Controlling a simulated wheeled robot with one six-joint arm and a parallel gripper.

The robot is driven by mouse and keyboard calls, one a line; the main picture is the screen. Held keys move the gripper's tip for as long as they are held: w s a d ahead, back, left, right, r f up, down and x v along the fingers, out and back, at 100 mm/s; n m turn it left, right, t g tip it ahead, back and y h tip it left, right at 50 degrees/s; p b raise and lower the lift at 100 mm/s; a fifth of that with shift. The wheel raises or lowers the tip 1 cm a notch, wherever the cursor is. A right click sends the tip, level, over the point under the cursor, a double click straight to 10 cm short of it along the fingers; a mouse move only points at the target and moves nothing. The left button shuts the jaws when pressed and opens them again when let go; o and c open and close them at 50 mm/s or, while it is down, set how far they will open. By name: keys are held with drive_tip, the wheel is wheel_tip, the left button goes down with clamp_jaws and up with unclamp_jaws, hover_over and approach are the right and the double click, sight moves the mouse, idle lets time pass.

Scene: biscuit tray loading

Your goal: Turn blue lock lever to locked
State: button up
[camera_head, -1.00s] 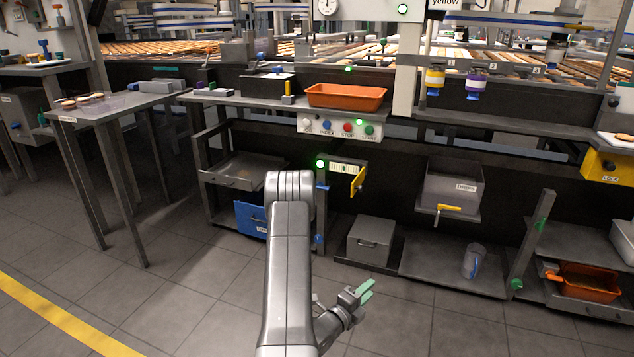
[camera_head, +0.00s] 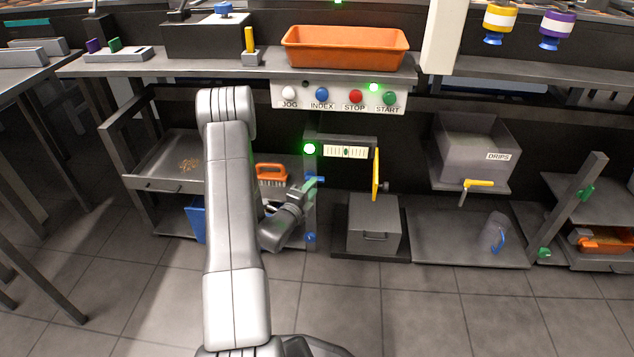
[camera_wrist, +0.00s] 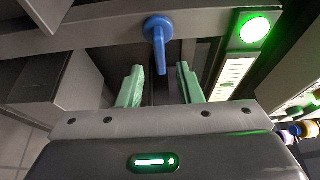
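The blue lock lever (camera_wrist: 158,30) is on a grey bar in the wrist view, its handle pointing down in the picture. In the head view a blue lever (camera_head: 316,179) sits high on a grey post, partly hidden by my gripper. My gripper (camera_wrist: 160,76) is open, its two green fingers apart on either side of the line of the handle. The handle's lower end lies between or just beyond the fingertips; I see no clear contact. In the head view my gripper (camera_head: 311,187) is beside the post at the lever's height.
An orange-handled brush (camera_head: 271,172) lies left. A grey box (camera_head: 374,225) stands right. The button panel (camera_head: 340,109) is above.

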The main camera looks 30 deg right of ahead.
sight(319, 178)
drive_tip(key=b+x, duration=0.1)
drive_tip(key=x, duration=0.4)
clamp_jaws()
